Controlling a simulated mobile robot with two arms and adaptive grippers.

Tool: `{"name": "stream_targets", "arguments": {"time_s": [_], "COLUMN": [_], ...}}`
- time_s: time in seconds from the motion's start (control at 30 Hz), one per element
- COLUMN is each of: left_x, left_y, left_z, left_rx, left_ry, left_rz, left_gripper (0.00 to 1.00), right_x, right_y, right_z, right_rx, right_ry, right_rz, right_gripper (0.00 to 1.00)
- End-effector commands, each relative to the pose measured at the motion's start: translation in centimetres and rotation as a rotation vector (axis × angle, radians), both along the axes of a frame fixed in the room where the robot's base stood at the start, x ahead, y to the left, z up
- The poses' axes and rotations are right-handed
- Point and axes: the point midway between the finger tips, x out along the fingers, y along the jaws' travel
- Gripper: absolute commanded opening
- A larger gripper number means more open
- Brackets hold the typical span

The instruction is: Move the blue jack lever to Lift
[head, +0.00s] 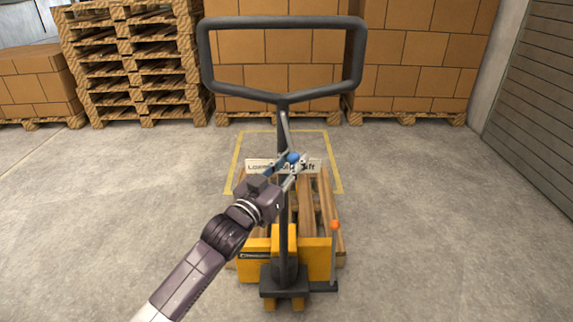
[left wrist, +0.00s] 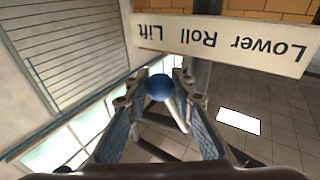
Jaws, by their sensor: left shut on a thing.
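The blue jack lever's round knob (head: 293,157) is in front of the sign behind the black handle post. In the left wrist view the blue knob (left wrist: 159,87) is between the two fingers. My left gripper (head: 291,168) reaches in from the lower left and is shut on it. The sign (head: 258,168) reads Lower, Roll, Lift from left to right, with its middle partly hidden. In the left wrist view the sign (left wrist: 225,39) is upside down, and the knob appears below the word Lift. My right gripper is out of view.
The pallet jack's black handle loop (head: 282,22) stands upright above its post. An orange-tipped lever (head: 335,226) is at the right of the yellow base (head: 318,258). A wooden pallet lies behind it. Stacked pallets (head: 135,60) and boxes (head: 418,50) line the back; the side floor is clear.

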Motion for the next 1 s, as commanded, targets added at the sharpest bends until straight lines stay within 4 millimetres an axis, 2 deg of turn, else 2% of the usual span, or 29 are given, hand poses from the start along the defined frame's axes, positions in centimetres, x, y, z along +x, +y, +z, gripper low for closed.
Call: {"name": "stream_targets", "arguments": {"time_s": [0.2,0.4,0.97,1.0], "left_x": [0.0,0.0,0.0,0.0], "left_y": [-1.5,-2.2,-2.5,-2.5], "left_z": [0.2,0.6,1.0,1.0], "left_rx": [-0.14,-0.218,-0.255,-0.255], "left_ry": [0.004,0.002,0.0,0.0], "left_rz": [0.0,0.0,-0.001,-0.001], "left_gripper": [0.0,0.0,0.0,0.26], "right_x": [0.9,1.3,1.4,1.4], "right_y": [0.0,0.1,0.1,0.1], "right_z": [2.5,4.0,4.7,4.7], "right_rx": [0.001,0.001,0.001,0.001], "right_ry": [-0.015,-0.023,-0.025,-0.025], "right_rz": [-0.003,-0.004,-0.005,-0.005], "right_gripper": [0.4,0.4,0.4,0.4]}}
